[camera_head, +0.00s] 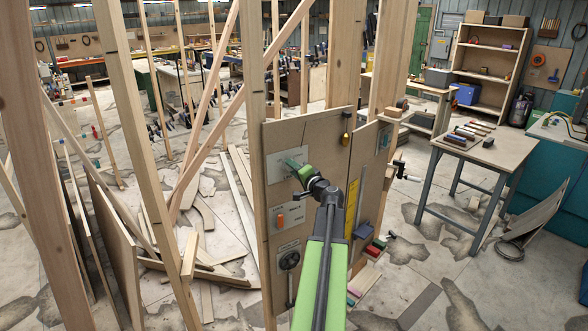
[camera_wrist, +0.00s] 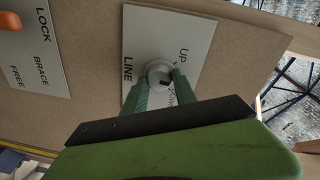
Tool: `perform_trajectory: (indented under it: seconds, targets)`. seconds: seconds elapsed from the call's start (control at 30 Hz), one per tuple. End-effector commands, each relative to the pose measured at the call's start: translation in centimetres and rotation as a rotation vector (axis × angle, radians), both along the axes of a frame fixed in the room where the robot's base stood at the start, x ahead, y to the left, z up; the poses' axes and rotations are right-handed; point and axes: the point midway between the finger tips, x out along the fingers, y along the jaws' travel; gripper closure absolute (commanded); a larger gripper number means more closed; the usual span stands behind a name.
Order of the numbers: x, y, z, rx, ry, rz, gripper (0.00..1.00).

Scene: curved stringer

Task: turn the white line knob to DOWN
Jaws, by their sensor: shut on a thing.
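The white line knob (camera_wrist: 158,71) is a small round knob on a pale plate (camera_wrist: 150,28) marked LINE, UP and DOWN. In the wrist view my gripper (camera_wrist: 160,80) has its green fingers on both sides of the knob, shut on it. A dark mark shows at the knob's lower right edge, toward the DOWN label, which a finger partly covers. A short black tick lies near UP. In the head view my gripper (camera_head: 297,170) is at the upper left plate (camera_head: 278,158) of the brown board (camera_head: 310,135); the knob is hidden there.
Below is a LOCK/BRACE/FREE plate (camera_wrist: 38,60) with an orange knob (camera_head: 281,220). A black round dial (camera_head: 289,260) sits lower on the board. Wooden posts (camera_head: 253,60) stand close by.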

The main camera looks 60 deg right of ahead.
Motion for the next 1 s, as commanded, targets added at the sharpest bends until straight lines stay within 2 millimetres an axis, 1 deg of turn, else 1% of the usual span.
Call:
perform_trajectory:
  seconds: [0.3,0.6,0.8,1.0]
  targets:
    - [-0.12,-0.05,-0.16,0.265,-0.124,0.001,1.00]
    - [-0.14,-0.07,-0.23,0.492,-0.234,0.000,1.00]
    - [-0.17,-0.09,-0.27,0.598,-0.285,0.000,1.00]
    - [-0.17,-0.07,-0.27,0.662,-0.316,0.000,1.00]
